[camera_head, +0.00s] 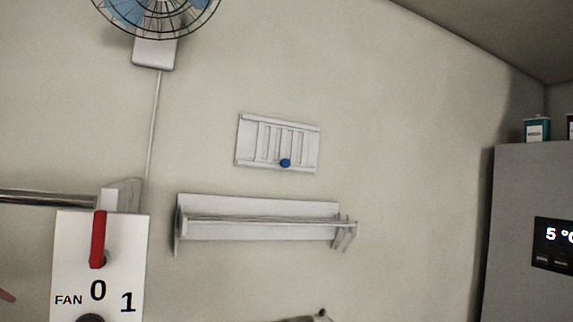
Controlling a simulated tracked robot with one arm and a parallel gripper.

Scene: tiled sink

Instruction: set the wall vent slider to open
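The wall vent (252,140) is a small white slatted panel on the beige wall, near the middle of the view. Several upright slats show in its frame, with narrow gaps between them. A small blue knob (285,163) sits on its lower rail, a little right of the middle. I cannot tell from here whether the slider stands at open or closed. My gripper is not seen in this view, and nothing touches the vent.
A white wall rack (258,230) juts out just below the vent. A fan (155,12) hangs at upper left, and a panel marked FAN 0 1 with a red lever (98,240) is at lower left. A grey fridge (520,220) stands at right. The wall around the vent is clear.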

